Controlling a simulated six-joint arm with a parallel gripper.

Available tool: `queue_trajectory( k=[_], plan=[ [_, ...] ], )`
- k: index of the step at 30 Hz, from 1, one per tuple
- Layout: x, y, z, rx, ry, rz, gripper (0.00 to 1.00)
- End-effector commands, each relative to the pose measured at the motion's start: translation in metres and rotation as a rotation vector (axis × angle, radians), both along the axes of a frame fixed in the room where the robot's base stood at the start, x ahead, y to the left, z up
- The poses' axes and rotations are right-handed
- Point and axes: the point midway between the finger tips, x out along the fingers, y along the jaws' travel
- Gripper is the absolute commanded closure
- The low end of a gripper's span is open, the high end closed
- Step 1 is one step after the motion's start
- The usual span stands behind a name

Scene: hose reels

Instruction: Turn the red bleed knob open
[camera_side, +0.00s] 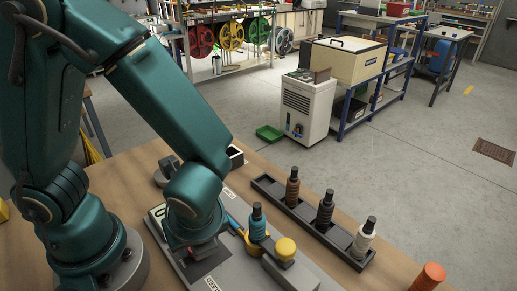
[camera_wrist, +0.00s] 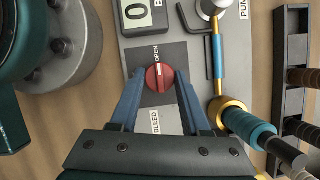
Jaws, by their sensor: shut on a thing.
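The red bleed knob (camera_wrist: 159,78) sits on a dark patch of the grey panel (camera_wrist: 200,58) in the wrist view. A white line on its face points roughly up the picture, toward the word OPEN printed just above it. A BLEED label (camera_wrist: 155,122) lies below it. My gripper (camera_wrist: 160,80) has its two blue fingers on either side of the knob, shut on it. In the side view my gripper (camera_side: 200,255) is low over the panel, and my arm hides the knob.
Right of the knob are a blue rod (camera_wrist: 217,55), a brass fitting (camera_wrist: 225,108) and a teal hose end (camera_wrist: 248,128). A black rack (camera_side: 312,222) holds several fittings. An orange cylinder (camera_side: 428,277) stands at the front right.

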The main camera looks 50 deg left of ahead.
Motion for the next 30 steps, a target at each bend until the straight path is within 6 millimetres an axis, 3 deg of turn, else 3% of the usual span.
queue_trajectory(
  k=[5, 6, 8, 19, 30],
  plan=[
    [0.0, 0.001, 0.0, 0.004, 0.001, -0.004, 1.0],
    [0.0, 0.001, 0.0, 0.004, 0.001, -0.004, 0.42],
    [0.0, 0.001, 0.0, 0.003, 0.0, -0.003, 0.23],
    [0.0, -0.002, 0.004, 0.0, -0.002, 0.0, 0.23],
    [-0.003, -0.018, 0.043, -0.001, -0.003, -0.002, 0.23]
  ],
)
